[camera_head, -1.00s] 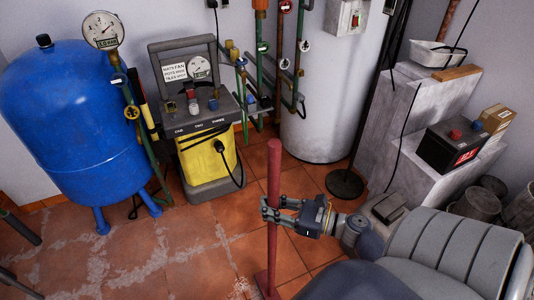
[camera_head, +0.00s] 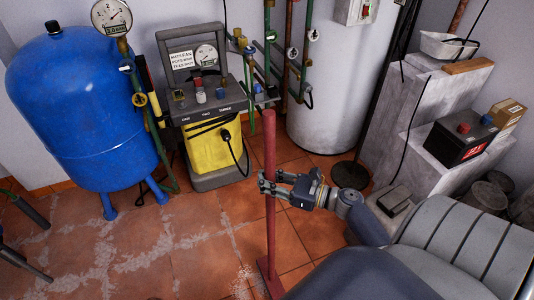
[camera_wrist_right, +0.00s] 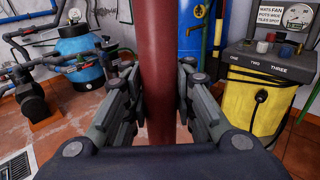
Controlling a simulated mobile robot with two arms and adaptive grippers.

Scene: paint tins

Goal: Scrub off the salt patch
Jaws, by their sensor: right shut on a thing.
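A red upright pole (camera_head: 270,150) stands near the middle of the head view, with a red foot (camera_head: 270,278) low on the tiled floor. My right gripper (camera_head: 264,184) is shut on the pole about halfway up. In the right wrist view the pole (camera_wrist_right: 155,70) stands between the two fingers. White salt marks lie on the tiles: a pale patch (camera_head: 243,275) just left of the pole's foot, and wider streaks (camera_head: 140,262) farther left. Whether the foot touches the patch I cannot tell. My left gripper is out of view.
A yellow machine (camera_head: 215,150) with a grey frame stands behind the pole. A blue tank (camera_head: 80,110) on legs is at the left. A white cylinder (camera_head: 325,110) and grey concrete steps (camera_head: 430,165) stand at the right. Tiled floor (camera_head: 200,250) is open left of the pole.

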